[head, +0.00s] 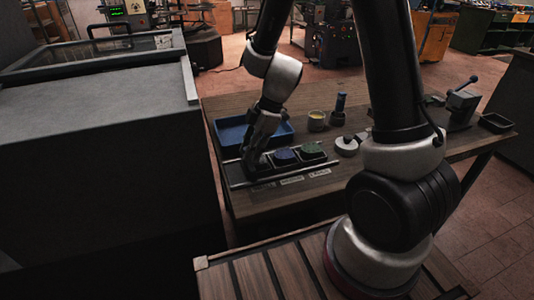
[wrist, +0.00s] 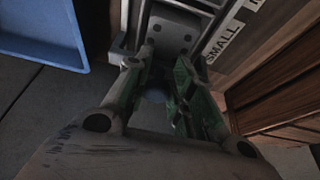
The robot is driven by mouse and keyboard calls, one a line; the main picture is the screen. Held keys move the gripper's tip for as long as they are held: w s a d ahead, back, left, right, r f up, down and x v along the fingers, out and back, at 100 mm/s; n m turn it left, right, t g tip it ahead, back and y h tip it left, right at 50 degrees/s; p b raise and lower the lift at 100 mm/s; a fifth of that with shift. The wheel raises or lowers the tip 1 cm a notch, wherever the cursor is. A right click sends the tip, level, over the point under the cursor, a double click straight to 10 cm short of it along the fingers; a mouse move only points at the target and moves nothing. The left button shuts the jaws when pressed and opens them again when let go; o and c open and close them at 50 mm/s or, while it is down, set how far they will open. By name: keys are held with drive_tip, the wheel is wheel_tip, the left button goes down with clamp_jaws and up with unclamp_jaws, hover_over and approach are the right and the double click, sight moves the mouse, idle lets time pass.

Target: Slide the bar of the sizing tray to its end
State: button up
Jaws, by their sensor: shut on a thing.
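The sizing tray (head: 318,164) lies on the table, with long rails and dark compartments side by side. Two compartments show contents: blue pieces (head: 284,154) and green pieces (head: 312,148). My gripper (head: 254,168) points down at the tray's left end. In the wrist view my gripper (wrist: 160,95) is shut on the bar, which is mostly hidden between its green-padded fingers. A grey plate with dark holes (wrist: 172,30) lies just beyond the fingertips, beside the label SMALL (wrist: 226,40).
A blue bin (head: 226,130) stands just behind the tray; its corner shows in the wrist view (wrist: 45,30). A yellow-topped cup (head: 316,121), a dark-blue upright tool (head: 339,108) and a round pale piece (head: 346,146) stand to the right. A large grey cabinet (head: 95,120) is left.

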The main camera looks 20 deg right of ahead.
drive_tip(key=shift+a, duration=2.4)
drive_tip(key=o, duration=1.6)
drive_tip(key=shift+r, duration=0.1)
drive_tip(key=shift+r, duration=1.65)
drive_tip(key=shift+d+r, duration=0.35)
drive_tip(key=shift+d, duration=0.4)
drive_tip(key=shift+d+r, duration=0.3)
drive_tip(key=shift+d, duration=0.5)
drive_tip(key=shift+d+r, duration=0.35)
drive_tip(key=shift+d, duration=0.4)
drive_tip(key=shift+r, duration=0.1)
